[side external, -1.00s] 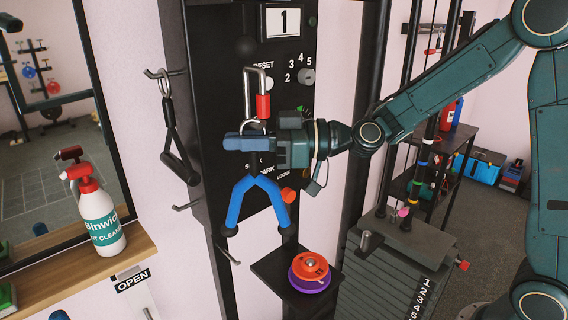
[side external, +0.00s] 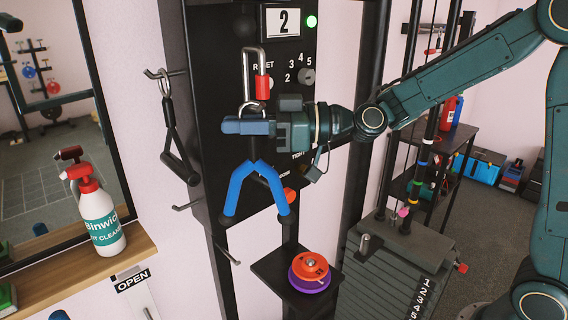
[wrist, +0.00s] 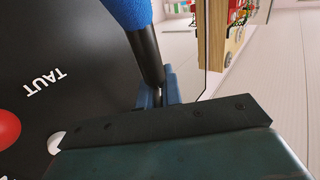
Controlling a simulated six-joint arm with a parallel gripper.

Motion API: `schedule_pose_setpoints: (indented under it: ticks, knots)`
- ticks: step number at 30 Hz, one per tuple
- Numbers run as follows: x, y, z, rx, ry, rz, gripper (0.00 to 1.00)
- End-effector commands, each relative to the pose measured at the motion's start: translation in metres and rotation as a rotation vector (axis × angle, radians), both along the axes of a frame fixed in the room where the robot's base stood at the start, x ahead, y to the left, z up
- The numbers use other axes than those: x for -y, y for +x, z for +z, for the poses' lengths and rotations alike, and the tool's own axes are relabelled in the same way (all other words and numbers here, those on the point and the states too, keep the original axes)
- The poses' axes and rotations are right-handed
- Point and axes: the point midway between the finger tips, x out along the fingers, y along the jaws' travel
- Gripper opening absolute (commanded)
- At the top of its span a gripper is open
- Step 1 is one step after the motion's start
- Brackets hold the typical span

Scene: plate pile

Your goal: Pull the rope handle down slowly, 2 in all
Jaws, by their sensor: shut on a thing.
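The rope handle (side external: 238,190) is a V with two blue grips and black ends, hanging in front of a black machine panel (side external: 215,60). My gripper (side external: 240,126) is shut on its top, just under a metal ring and a carabiner (side external: 263,88) with a red sleeve. The wrist view shows one blue grip (wrist: 128,12) and a black part of the handle beside my fingers (wrist: 168,90). The fingers hide the gripped part. The counter (side external: 284,21) reads 2. A green light (side external: 311,21) beside it is lit.
A second black handle (side external: 177,145) hangs from a hook at the left. Orange and purple discs (side external: 310,268) sit on a small black shelf below. A spray bottle (side external: 96,212) stands on a wooden ledge. A weight stack (side external: 385,280) is at the right.

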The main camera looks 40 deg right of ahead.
Motion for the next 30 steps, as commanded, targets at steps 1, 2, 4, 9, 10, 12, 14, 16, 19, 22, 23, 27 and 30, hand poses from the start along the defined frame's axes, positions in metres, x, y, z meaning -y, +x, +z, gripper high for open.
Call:
schedule_pose_setpoints:
  ticks: [1,2,4,9,10,12,14,16,19,22,23,27,30]
  knots:
    - [0.0,0.0,-0.004,-0.01,-0.005,0.0,0.0]
    - [0.0,0.0,-0.004,-0.01,-0.005,0.0,0.0]
    - [0.0,0.0,-0.004,-0.01,-0.005,0.0,0.0]
    - [0.0,0.0,-0.004,-0.01,-0.005,0.0,0.17]
    - [0.0,0.0,-0.004,-0.01,-0.005,0.0,0.23]
    - [0.0,0.0,-0.004,-0.009,-0.004,0.0,0.32]
    - [0.0,0.0,-0.003,-0.007,-0.003,0.0,0.32]
    - [0.0,0.0,-0.003,-0.006,-0.003,0.001,0.32]
    - [0.0,0.0,-0.003,-0.007,-0.003,0.0,0.32]
    - [0.001,-0.001,-0.003,-0.006,-0.003,0.0,0.32]
    - [0.001,-0.001,-0.003,-0.006,-0.003,0.0,0.32]
    - [0.005,-0.004,-0.002,-0.005,-0.002,0.0,0.32]
    - [0.011,-0.008,-0.002,-0.005,-0.003,-0.002,0.32]
